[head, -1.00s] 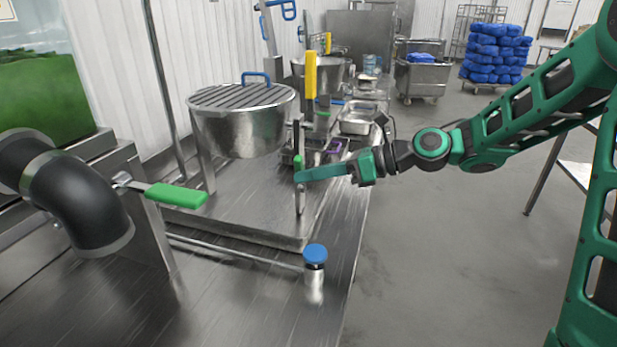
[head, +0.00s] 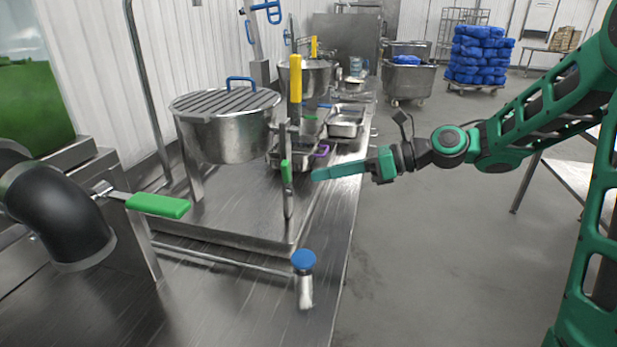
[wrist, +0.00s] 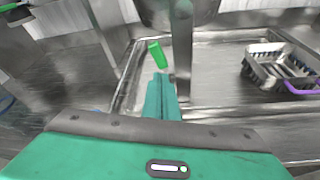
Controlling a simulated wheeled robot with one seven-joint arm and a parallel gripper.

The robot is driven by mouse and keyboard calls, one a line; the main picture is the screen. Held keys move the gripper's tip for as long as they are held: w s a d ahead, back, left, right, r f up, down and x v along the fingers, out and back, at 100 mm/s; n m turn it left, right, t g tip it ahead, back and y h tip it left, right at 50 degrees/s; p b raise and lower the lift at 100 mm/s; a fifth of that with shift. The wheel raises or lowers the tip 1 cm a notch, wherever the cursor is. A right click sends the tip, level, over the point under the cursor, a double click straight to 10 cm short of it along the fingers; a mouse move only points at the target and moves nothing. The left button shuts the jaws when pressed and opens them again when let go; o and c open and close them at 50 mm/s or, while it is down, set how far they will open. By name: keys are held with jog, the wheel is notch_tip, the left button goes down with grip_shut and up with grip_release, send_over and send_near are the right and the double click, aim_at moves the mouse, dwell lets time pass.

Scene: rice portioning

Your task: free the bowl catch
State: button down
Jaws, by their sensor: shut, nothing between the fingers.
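The steel bowl (head: 228,135) with a slatted lid and blue handle stands raised over a steel platform at left centre. A small green-tipped lever (head: 286,171), which looks like the catch, hangs on a thin post at the bowl's right front. In the wrist view the green tip (wrist: 157,54) shows slightly tilted, just beyond my fingertips. My gripper (head: 316,174) is shut and empty, pointing left, a little right of the lever with a visible gap in the head view. In the wrist view my fingers (wrist: 161,80) are together; whether they touch the lever there I cannot tell.
A yellow upright handle (head: 295,78) rises beside the bowl. A steel pan with a purple handle (head: 321,151) lies behind my gripper. A green-handled valve (head: 158,205) is at left, and a blue-capped knob (head: 303,260) stands in front.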

jog(key=shift+s+d, duration=0.2)
jog(key=shift+d, duration=1.6)
